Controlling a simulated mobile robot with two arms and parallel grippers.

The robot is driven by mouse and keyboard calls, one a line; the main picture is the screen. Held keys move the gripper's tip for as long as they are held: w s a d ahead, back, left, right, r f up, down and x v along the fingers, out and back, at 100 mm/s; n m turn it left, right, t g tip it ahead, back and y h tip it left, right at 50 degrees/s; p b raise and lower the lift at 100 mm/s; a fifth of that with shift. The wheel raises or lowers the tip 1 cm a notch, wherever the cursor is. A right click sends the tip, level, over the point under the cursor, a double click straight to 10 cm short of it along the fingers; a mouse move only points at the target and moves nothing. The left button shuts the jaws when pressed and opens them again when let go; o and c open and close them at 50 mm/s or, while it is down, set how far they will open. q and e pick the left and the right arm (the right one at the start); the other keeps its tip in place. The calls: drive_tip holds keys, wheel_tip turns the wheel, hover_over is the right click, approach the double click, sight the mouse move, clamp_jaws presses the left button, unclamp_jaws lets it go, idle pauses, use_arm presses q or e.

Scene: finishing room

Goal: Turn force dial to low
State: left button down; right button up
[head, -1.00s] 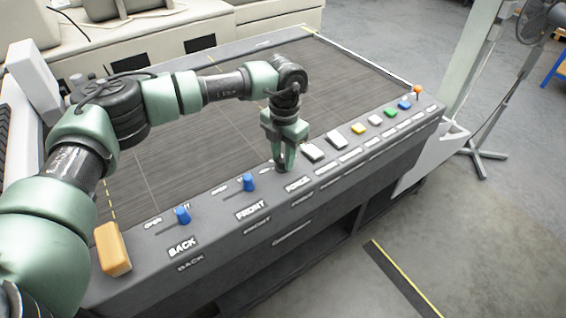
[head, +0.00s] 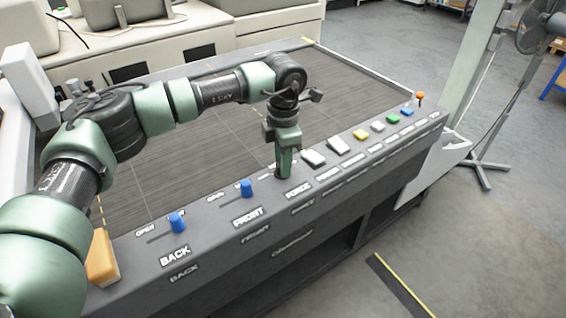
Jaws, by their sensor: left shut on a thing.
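My left gripper (head: 284,172) points down at the control panel (head: 222,232), just above the label FORCE (head: 297,190). Its fingers are shut on the force dial, which they hide almost wholly, so I cannot read its setting. The gripper is turned so that one finger lies mostly behind the other from this view. My right gripper is not in view.
To the left stand the blue FRONT knob (head: 246,188) and the blue BACK knob (head: 177,222), then an orange block (head: 101,258). To the right are white buttons (head: 313,158), a yellow button (head: 361,134) and a small orange-topped lever (head: 420,97).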

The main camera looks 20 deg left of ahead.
use_arm(q)
drive_tip(key=shift+w+r, duration=0.1)
drive_tip(key=shift+r, duration=0.05)
drive_tip(key=c, duration=1.1)
unclamp_jaws()
drive_tip(key=shift+r+b, duration=0.8)
drive_tip(key=shift+r, duration=3.05)
